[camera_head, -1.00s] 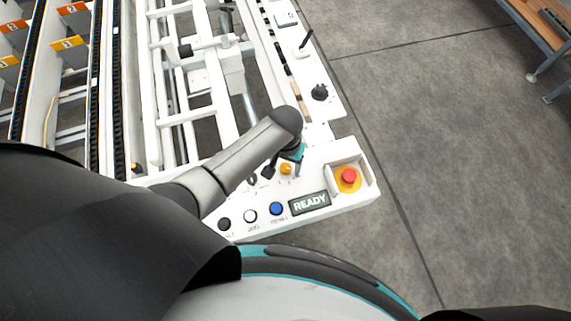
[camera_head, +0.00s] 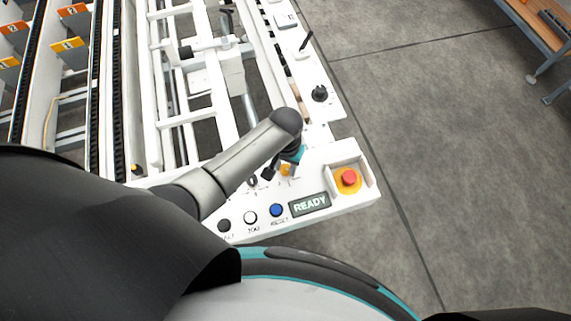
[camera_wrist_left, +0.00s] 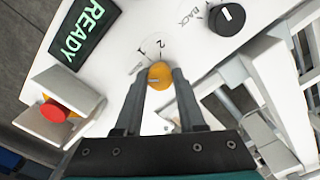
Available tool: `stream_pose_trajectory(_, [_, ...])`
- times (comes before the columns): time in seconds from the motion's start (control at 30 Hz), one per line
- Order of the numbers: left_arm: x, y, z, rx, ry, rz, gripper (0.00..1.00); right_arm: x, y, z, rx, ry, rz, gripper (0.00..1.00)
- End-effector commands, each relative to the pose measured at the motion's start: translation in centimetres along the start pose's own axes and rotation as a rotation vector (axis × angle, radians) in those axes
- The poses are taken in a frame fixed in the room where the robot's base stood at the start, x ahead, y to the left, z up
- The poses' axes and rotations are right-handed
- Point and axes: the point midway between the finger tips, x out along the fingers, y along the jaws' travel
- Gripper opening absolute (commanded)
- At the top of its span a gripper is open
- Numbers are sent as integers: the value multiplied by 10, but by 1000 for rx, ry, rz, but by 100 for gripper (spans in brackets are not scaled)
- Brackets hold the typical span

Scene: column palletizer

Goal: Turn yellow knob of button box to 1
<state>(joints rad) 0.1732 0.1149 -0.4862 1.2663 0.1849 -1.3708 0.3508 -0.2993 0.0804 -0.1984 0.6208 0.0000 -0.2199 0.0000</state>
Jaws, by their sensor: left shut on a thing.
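The white button box (camera_head: 330,212) stands in front of me in the head view. Its yellow knob (camera_wrist_left: 160,72) shows in the left wrist view with a pale pointer line on its face; the printed marks 1 and 2 lie just beyond it. In the head view only part of the yellow knob (camera_head: 285,170) shows beneath my gripper. My left gripper (camera_wrist_left: 162,78) has its two fingers closed around the sides of the yellow knob, from above. The exact setting of the pointer is hard to read. My right gripper is out of view.
A red emergency button (camera_head: 348,177) sits in a white guard to the right of the knob. A READY display (camera_head: 309,204) and blue (camera_head: 277,210), white and black buttons line the front edge. A black knob (camera_wrist_left: 227,18) is nearby. Open floor lies right.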

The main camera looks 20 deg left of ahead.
Motion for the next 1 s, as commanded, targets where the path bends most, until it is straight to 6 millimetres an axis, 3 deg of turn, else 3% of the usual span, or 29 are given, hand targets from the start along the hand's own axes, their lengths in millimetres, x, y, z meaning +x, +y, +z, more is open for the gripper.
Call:
stream_pose_trajectory(0.43, [-2,-1,0,100,-1,-1,0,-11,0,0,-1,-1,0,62])
stream_pose_trajectory(1.0, [-1,-1,0,556,-1,-2,0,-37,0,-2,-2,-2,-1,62])
